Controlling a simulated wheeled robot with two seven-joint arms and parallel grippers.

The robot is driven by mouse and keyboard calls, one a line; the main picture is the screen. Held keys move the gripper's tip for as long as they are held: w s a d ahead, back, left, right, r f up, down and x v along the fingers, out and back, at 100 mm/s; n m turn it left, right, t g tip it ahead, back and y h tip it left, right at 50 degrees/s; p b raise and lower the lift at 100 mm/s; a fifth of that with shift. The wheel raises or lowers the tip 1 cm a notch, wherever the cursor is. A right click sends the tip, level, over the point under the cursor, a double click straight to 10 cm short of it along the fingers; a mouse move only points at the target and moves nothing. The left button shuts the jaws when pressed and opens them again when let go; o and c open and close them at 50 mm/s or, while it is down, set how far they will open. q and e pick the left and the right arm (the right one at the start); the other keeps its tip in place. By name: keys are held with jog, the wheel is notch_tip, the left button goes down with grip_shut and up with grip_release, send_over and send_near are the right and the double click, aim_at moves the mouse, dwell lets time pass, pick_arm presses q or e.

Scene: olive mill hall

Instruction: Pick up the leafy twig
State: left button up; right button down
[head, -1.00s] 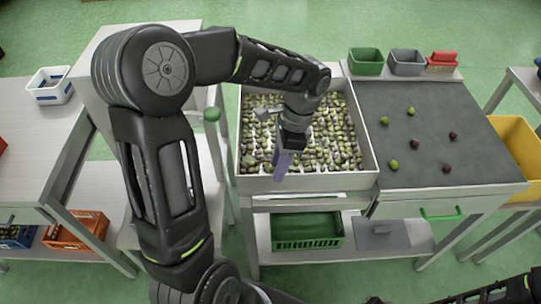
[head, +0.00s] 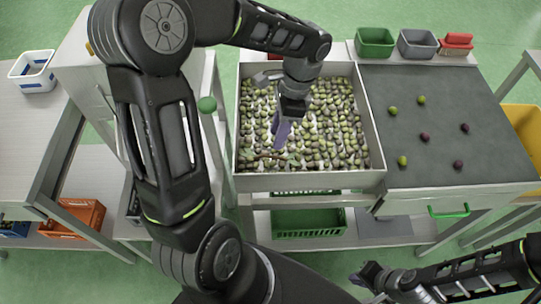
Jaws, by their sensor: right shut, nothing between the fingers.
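The leafy twig (head: 268,155) seems to be the thin brown stem with small green leaves lying on the olives in the front left part of the white tray (head: 310,181). It is small and hard to make out. My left gripper (head: 282,133) hangs above the tray, pointing down, just behind the twig in the picture and apart from it as far as I can tell. Its purple fingers show nearly edge-on, so their opening is unclear. My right gripper (head: 362,279) is shut and empty, low at the bottom, in front of the tables.
Right of the tray is a dark grey worktop (head: 440,110) with several loose olives. Behind it stand a green bin (head: 375,42), a grey bin (head: 418,43) and a red box (head: 456,43). A green crate (head: 308,222) sits on the shelf below.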

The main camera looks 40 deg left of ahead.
aim_at(271, 156)
pick_arm(q)
jog(key=shift+x, duration=1)
jog(key=x, duration=0.5)
jog(key=shift+f+p, duration=0.1)
jog(key=shift+p, duration=0.3)
jog(key=shift+c, duration=0.4)
grip_shut()
